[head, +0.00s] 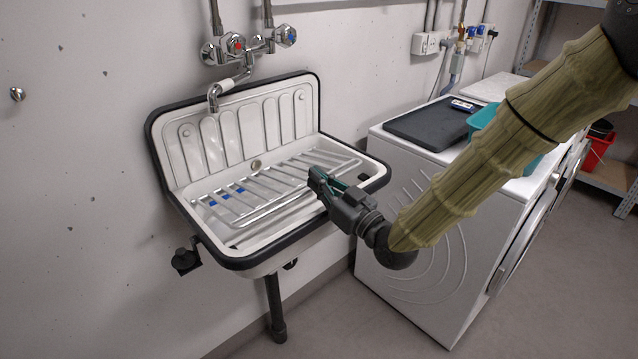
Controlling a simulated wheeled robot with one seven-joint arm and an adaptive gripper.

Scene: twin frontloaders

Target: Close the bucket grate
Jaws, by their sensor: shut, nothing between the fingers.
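The bucket grate (262,188), a rack of light metal bars, lies across the basin of the white wall sink (228,262). It looks roughly flat, but I cannot tell whether it rests fully on the rim. Blue items (222,197) show under its left bars. My gripper (313,178) is shut and empty. Its tips are over the right front part of the grate and hide some bars there. I cannot tell whether they touch it.
Wall taps (240,48) with a spout hang above the sink's back. White frontloaders (408,215) stand to the right, with a dark mat (425,125) and a teal basket (482,118) on top. A red bucket (596,150) is at far right. The floor in front is clear.

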